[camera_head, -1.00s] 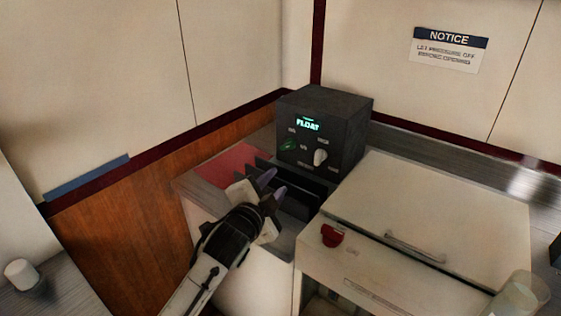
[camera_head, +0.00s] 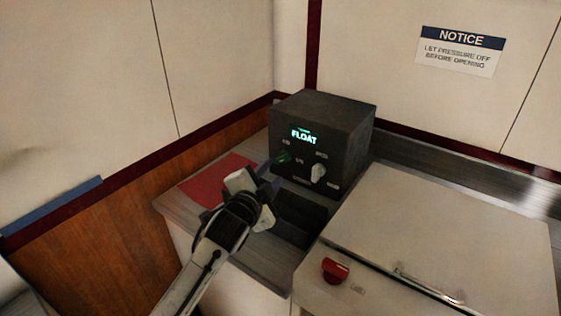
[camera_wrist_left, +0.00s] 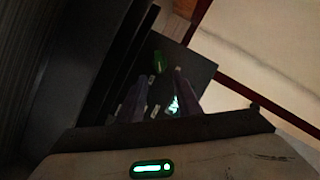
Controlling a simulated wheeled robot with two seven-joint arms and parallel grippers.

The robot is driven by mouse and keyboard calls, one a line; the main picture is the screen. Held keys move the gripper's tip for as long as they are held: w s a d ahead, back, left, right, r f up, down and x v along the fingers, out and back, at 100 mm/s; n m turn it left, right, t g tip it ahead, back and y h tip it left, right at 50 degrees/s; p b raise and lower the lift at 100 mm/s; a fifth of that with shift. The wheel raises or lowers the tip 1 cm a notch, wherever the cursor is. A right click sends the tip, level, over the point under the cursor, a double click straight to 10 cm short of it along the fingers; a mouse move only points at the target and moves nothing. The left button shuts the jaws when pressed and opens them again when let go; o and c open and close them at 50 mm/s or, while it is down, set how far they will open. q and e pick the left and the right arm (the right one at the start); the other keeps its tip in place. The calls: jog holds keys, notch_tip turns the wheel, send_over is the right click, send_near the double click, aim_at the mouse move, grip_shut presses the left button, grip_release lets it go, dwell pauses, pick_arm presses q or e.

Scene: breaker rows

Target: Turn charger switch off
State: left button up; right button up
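The charger (camera_head: 350,135) is a dark box in the back corner, with a lit display reading FLOAT. On its front are a small green switch (camera_head: 284,157) at the left and a white knob (camera_head: 318,173) at the right. My left gripper (camera_head: 268,172) is just in front of the charger's left side, close to the green switch. In the left wrist view, the fingers (camera_wrist_left: 160,86) are apart with nothing between them. The green switch (camera_wrist_left: 158,62) shows beyond the gap; I cannot tell whether they touch it. My right gripper is out of view.
A red mat (camera_head: 212,182) lies at the left. A white lidded cabinet (camera_head: 440,225) with a red knob (camera_head: 335,270) is at the right. Walls close off the back and left.

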aim_at(281, 160)
pick_arm(q)
jog(key=b+x, duration=0.1)
jog(key=x, duration=0.1)
jog(key=b+x, duration=0.1)
jog(key=x, duration=0.1)
jog(key=b+x, duration=0.2)
jog(key=shift+w+d+f, duration=0.1)
jog(key=shift+w+f, duration=0.15)
jog(key=shift+f, duration=0.2)
jog(key=shift+w+d+b, duration=0.1)
jog(key=shift+w+b, duration=0.3)
jog(key=shift+b, duration=0.1)
jog(key=shift+w+d+r+b, duration=0.1)
jog(key=shift+w+r+b, duration=0.05)
jog(key=shift+w+b, duration=0.25)
grip_shut()
